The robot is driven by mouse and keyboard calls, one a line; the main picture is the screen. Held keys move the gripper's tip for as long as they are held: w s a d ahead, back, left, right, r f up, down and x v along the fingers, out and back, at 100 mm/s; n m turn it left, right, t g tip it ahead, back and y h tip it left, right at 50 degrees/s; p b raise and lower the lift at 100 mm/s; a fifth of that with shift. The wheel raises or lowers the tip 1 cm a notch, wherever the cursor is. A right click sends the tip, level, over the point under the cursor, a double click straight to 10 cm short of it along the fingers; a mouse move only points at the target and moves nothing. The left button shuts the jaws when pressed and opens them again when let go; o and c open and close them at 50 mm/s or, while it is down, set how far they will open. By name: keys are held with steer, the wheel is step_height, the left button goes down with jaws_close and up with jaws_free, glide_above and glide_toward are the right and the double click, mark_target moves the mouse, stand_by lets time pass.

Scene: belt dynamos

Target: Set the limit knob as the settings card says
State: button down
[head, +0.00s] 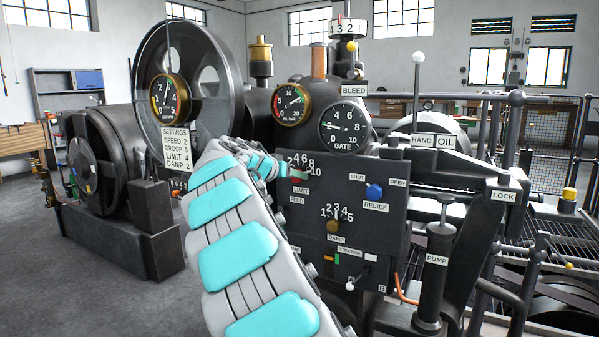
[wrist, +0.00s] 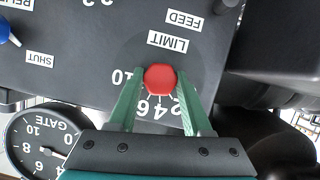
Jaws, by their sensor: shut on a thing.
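The settings card (head: 175,150) hangs at the left in the head view and reads SPEED 2, DROOP 0, LIMIT 4, DAMP 2. The red limit knob (wrist: 160,79) is on the dark panel, above its LIMIT label in the head view. It also shows in the head view (head: 299,174), partly covered by my gripper. My gripper (wrist: 161,86) is shut on the knob, with a green finger on either side. The wrist view is upside down; numbers 2, 4, 6 and 10 show around the knob. I cannot make out a pointer on it, so its setting is unclear.
The panel also carries a blue relief knob (head: 374,192), a brass damp knob (head: 334,226) and a small white-tipped lever (head: 350,286). The gate gauge (head: 344,125) stands above. The pump handle (head: 436,262) and railings are at the right.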

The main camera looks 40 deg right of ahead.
steer(key=shift+s+d+f+n+g+h+p, duration=0.1)
steer(key=shift+n+g+h+p, duration=0.75)
steer(key=shift+n, duration=1.1)
steer(key=shift+w+a+n+g+h+p, duration=0.1)
steer(key=shift+n+g+h+p, duration=0.65)
steer(key=shift+n, duration=1.15)
steer(key=shift+s+d+f+n+g+h+p, duration=0.1)
steer(key=shift+n+g+h+p, duration=0.75)
steer(key=shift+n, duration=1.1)
steer(key=c, duration=0.6)
jaws_free()
steer(key=shift+s+d+r, duration=0.1)
steer(key=shift+d, duration=0.05)
steer(key=shift+o, duration=1.2)
steer(key=shift+t, duration=0.25)
